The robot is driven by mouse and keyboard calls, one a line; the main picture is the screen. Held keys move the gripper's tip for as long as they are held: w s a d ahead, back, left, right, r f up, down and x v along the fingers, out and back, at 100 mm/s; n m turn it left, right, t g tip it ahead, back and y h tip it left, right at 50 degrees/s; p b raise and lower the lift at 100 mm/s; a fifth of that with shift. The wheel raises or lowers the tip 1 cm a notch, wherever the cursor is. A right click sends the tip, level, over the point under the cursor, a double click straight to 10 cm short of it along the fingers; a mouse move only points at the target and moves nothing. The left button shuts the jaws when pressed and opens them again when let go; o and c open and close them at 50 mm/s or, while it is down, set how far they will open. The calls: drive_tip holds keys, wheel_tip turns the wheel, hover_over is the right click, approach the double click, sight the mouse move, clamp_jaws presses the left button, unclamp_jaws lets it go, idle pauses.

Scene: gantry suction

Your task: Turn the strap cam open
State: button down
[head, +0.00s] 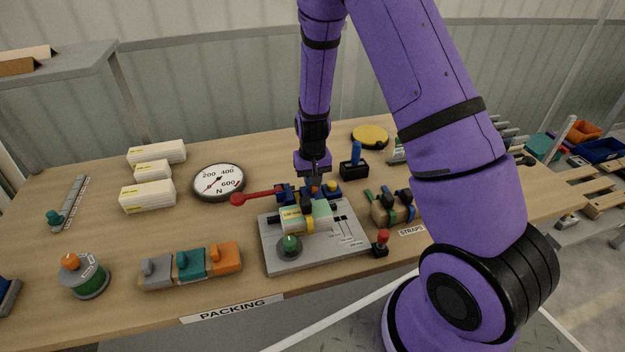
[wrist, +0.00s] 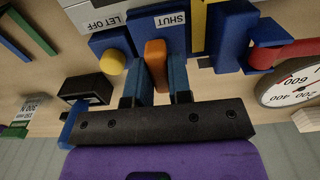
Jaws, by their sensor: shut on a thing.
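The strap cam's orange lever (wrist: 155,58) shows in the wrist view between my two blue fingers, against a blue block (wrist: 174,22). My gripper (wrist: 157,72) is shut on this lever. The lever stands by the SHUT label (wrist: 170,20); the LET OFF label (wrist: 101,22) is to the left. In the head view my gripper (head: 315,181) reaches down to the back of the grey strapping plate (head: 275,262), where the orange lever's tip is mostly hidden. A white-and-green carton (head: 297,218) with a yellow strap sits on the plate.
A red-handled lever (head: 237,199) sticks out left of the blue blocks. A round gauge (head: 218,182) lies behind it. A black box with a blue handle (head: 354,163) stands close right of my gripper. A yellow knob (wrist: 112,63) is beside my fingers. White cartons (head: 148,193) stand left.

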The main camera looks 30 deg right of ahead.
idle(0.3)
drive_tip(key=c, duration=1)
unclamp_jaws()
drive_tip(key=shift+c, duration=0.2)
wheel_tip(320, 180, up, 11)
drive_tip(key=s+a+r+n+t, duration=0.1)
drive_tip(key=s+r, duration=0.4)
drive_tip(key=r, duration=0.4)
drive_tip(key=s+r+t, duration=0.1)
drive_tip(key=s+r, duration=0.3)
drive_tip(key=r, duration=0.6)
drive_tip(key=s+r+t, duration=0.1)
drive_tip(key=s+r, duration=0.2)
drive_tip(key=s, duration=0.3)
drive_tip(key=s+r+n+t, duration=0.1)
drive_tip(key=s+r, duration=0.2)
drive_tip(key=s, duration=0.3)
drive_tip(key=s+r+t, duration=0.1)
drive_tip(key=s+r, duration=0.2)
drive_tip(key=s, duration=0.3)
drive_tip(key=shift+s+r, duration=0.35)
drive_tip(key=shift+s, duration=0.05)
